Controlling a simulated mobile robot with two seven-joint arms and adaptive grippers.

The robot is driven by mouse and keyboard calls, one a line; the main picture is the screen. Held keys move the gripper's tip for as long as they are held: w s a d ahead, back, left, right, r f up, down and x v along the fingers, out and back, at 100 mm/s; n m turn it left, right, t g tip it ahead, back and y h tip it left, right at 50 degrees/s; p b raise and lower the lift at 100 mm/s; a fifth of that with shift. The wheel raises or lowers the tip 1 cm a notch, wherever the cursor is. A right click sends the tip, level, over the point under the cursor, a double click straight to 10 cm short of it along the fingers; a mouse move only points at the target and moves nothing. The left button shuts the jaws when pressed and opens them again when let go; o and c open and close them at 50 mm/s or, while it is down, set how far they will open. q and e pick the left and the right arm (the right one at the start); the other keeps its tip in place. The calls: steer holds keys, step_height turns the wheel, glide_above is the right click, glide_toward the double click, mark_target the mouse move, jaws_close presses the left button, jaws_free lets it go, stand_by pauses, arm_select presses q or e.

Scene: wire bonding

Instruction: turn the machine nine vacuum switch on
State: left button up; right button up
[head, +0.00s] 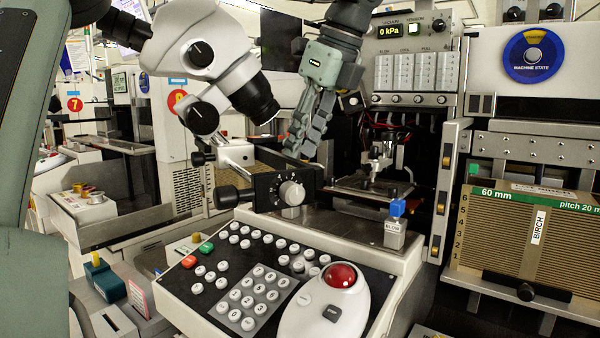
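The machine in front of me carries an upper control panel (397,43). Its vacuum display (390,31) reads 0 kPa. I cannot tell for sure which control is the vacuum switch, and I see no number nine on this machine. I see nothing held.
In front is a keypad console (222,285) with a red trackball (340,276). A slotted rack (500,235) stands right. Machines marked 7 and 8 stand behind left.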

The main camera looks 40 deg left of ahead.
arm_select(q)
steer(key=x, duration=0.6)
steer(key=shift+c, duration=0.4)
jaws_close()
